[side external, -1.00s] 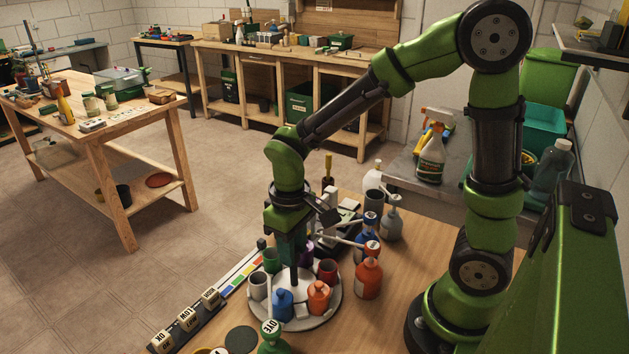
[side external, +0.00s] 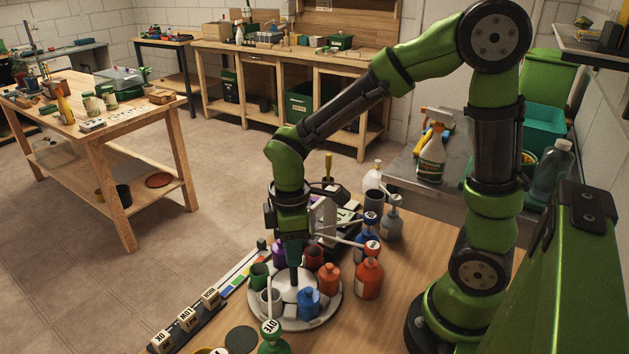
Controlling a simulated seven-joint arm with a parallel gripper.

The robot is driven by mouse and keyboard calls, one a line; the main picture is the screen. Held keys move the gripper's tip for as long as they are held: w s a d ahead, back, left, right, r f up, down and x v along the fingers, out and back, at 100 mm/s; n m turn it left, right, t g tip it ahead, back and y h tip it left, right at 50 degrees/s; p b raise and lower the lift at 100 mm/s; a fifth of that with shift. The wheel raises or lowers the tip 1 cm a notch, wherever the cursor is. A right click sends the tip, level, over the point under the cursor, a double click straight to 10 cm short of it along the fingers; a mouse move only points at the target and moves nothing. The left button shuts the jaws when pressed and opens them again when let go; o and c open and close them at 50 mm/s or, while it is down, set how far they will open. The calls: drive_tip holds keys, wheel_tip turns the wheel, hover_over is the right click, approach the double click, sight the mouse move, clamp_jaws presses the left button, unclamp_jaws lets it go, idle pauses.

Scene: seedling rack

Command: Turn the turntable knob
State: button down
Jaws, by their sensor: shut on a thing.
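The round pale turntable (side external: 262,312) sits on the wooden table below my gripper. My gripper (side external: 294,280) points straight down over its middle and is shut on the knob, which the fingers mostly hide. Around the turntable stand a blue bottle (side external: 308,303) at the front right, an orange bottle (side external: 329,278) at the right, a red cup (side external: 314,258) at the back right, a purple container (side external: 279,253) at the back, a dark green cup (side external: 259,276) at the left and a grey cup (side external: 269,301) at the front left.
An orange pump bottle (side external: 369,277) and a blue pump bottle (side external: 366,240) stand close at the right. A block rack (side external: 188,328) and a colour-marked strip (side external: 240,267) lie left.

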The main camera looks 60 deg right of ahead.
idle(0.3)
drive_tip(key=c, duration=0.8)
unclamp_jaws()
drive_tip(key=shift+c, duration=0.2)
wheel_tip(320, 180, up, 17)
drive_tip(key=s+d+f+m+t+y, duration=0.2)
drive_tip(key=s+m+t, duration=0.5)
drive_tip(key=m, duration=0.5)
drive_tip(key=shift+d+f+m, duration=0.3)
drive_tip(key=shift+d+f, duration=0.05)
drive_tip(key=shift+f, duration=0.05)
